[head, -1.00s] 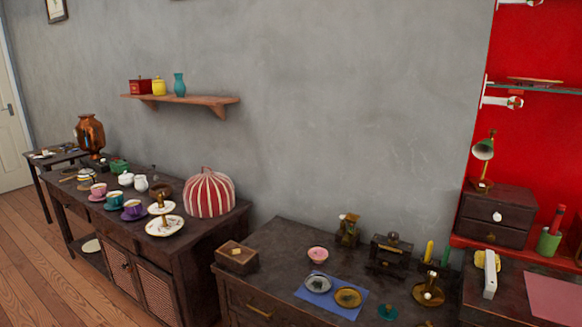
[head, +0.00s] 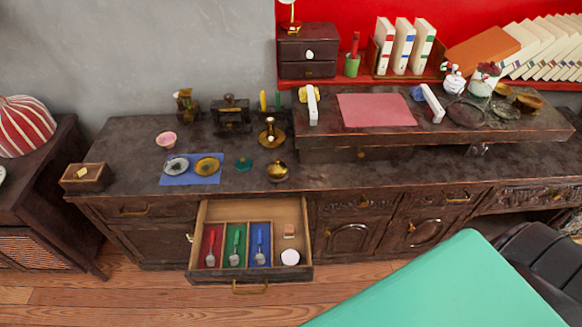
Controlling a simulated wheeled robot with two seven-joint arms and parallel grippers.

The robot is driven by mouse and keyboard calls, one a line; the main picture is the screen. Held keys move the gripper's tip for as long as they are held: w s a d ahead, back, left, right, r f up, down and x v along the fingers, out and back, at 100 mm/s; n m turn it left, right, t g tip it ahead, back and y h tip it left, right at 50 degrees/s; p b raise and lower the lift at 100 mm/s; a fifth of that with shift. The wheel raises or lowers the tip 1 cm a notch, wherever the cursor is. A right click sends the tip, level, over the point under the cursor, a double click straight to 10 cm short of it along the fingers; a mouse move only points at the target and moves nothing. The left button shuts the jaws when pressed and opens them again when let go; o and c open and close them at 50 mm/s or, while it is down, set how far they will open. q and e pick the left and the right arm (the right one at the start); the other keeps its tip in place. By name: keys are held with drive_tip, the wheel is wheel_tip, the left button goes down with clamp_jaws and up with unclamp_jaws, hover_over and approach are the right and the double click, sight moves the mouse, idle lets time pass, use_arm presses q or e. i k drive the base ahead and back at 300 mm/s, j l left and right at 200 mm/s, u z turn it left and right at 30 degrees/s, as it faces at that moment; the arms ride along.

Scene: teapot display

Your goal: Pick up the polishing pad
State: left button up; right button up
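A round white disc (head: 290,257), which looks like the polishing pad, lies flat in the front right corner of the open drawer (head: 293,273). A small tan block (head: 289,230) lies behind it in the same compartment. To the left, three narrow compartments hold a red-handled tool (head: 211,246), a green-handled tool (head: 236,246) and a blue-handled tool (head: 260,244). Neither of my grippers is in view, and nothing covers the disc.
The dark cabinet top (head: 120,150) above the drawer carries a blue mat (head: 190,180) with two small dishes, a brass pot (head: 277,172) and a wooden box (head: 86,177). A large teal surface (head: 450,290) fills the lower right. Wooden floor shows left of the drawer.

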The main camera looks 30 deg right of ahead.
sight(289, 229)
drive_tip(key=z, duration=0.8)
